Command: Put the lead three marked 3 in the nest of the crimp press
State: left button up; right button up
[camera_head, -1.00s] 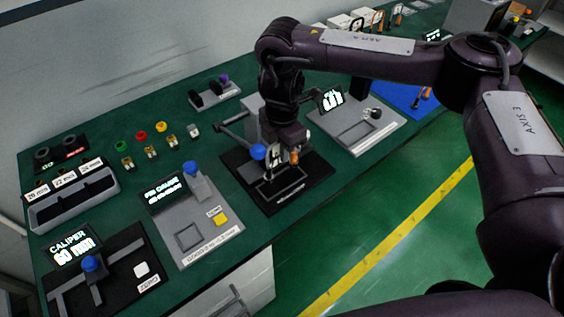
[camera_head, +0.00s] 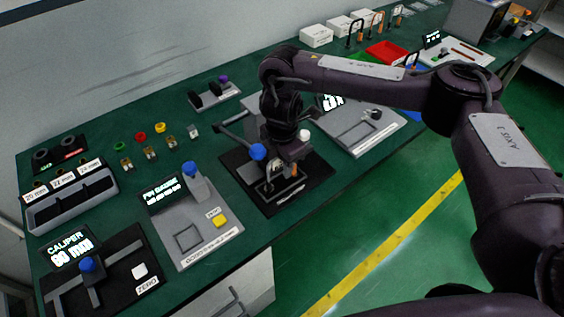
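The crimp press (camera_head: 313,188) is the black-based station in the middle of the bench, with a blue ball-ended lever (camera_head: 258,152). My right gripper (camera_head: 284,176) is low over its base, pointing down. My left gripper is not in view.
Left of the press stands a grey gauge station (camera_head: 228,232) with a yellow button. A caliper station (camera_head: 125,262) and a divided bin (camera_head: 72,205) lie further left. A grey station (camera_head: 366,138) is close on the right. White boxes (camera_head: 316,36) and a red tray (camera_head: 386,52) are at the back.

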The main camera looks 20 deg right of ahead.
jog(key=shift+r, duration=0.1)
notch_tip(320, 180, up, 12)
jog(key=shift+r+p, duration=0.1)
jog(key=shift+p, duration=0.25)
jog(key=shift+s, duration=0.1)
dwell(0.7)
